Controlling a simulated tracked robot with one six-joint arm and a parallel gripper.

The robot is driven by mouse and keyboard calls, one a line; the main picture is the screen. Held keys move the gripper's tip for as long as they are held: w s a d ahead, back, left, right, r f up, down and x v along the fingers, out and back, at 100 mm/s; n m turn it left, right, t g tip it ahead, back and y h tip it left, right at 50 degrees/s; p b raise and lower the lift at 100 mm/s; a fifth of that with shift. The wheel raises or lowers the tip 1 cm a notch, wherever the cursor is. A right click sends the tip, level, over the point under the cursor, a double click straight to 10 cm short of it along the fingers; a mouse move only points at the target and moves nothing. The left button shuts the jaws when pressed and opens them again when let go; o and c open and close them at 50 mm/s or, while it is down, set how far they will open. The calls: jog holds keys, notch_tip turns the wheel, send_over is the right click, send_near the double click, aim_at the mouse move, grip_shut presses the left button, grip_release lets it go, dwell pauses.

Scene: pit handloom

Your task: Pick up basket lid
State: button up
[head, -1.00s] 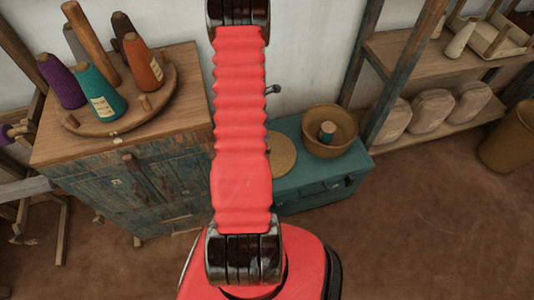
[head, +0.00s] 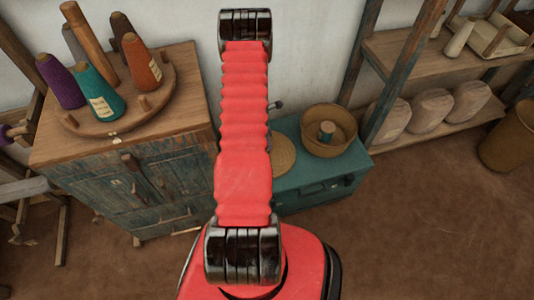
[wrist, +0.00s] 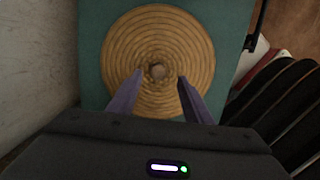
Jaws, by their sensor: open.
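The basket lid is a round, coiled tan disc (wrist: 157,32) with a small knob (wrist: 157,71) at its centre. It lies flat on the teal chest (head: 315,188). In the head view the lid (head: 283,153) is partly hidden behind my arm. My gripper (wrist: 158,80) shows in the wrist view with its two fingers apart, one on each side of the knob and over the lid. Nothing is between the fingers but the view of the knob; I cannot tell how high they are above it. The gripper is hidden in the head view.
A round tan basket (head: 329,132) with a spool (head: 326,131) in it stands on the chest, right of the lid. A wooden cabinet (head: 120,140) with cones of yarn is at left. Shelves (head: 420,48) stand at right. A pale wall is behind the chest.

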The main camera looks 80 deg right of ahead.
jog(key=shift+f, duration=0.1)
jog(key=shift+d+f, duration=0.2)
jog(key=shift+f, duration=2.3)
jog(key=shift+c, duration=0.4)
grip_shut()
